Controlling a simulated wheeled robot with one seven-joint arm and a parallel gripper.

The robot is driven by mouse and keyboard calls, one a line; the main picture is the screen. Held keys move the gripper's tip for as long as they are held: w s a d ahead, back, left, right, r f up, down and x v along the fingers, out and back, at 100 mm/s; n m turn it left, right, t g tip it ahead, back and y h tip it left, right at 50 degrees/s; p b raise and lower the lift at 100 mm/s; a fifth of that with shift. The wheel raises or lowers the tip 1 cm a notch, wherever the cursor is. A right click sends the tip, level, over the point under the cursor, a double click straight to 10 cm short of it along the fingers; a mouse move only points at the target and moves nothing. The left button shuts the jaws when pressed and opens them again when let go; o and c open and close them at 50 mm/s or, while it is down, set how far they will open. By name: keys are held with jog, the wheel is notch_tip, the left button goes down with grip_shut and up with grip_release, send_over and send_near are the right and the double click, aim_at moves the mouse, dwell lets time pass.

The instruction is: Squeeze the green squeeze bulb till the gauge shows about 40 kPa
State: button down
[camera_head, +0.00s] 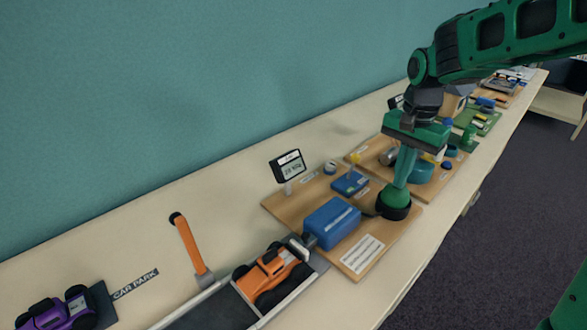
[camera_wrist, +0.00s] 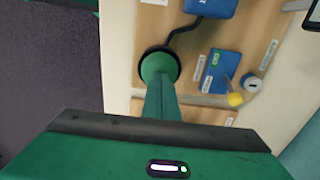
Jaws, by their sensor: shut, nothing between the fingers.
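The green squeeze bulb (camera_head: 394,199) sits in a dark round base on a wooden board, right of a blue box. It also shows in the wrist view (camera_wrist: 157,64), with a dark hose curving from it. My gripper (camera_head: 402,181) points down directly over the bulb, its fingers shut together with nothing between them. The fingertips (camera_wrist: 160,82) overlap the bulb in both views and appear at its top; I cannot tell how hard they press. The gauge display (camera_head: 288,167) stands at the board's back left, its small reading looking like 20-something.
The blue box (camera_head: 331,223) and a smaller blue block (camera_head: 350,183) share the board. An orange toy truck (camera_head: 270,276) on a dark track and an orange lever (camera_head: 190,248) are to the left. More exhibit boards stand behind my arm. The carpet (camera_head: 500,230) is clear.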

jog(key=shift+f, duration=0.25)
jog(key=shift+r, duration=1.35)
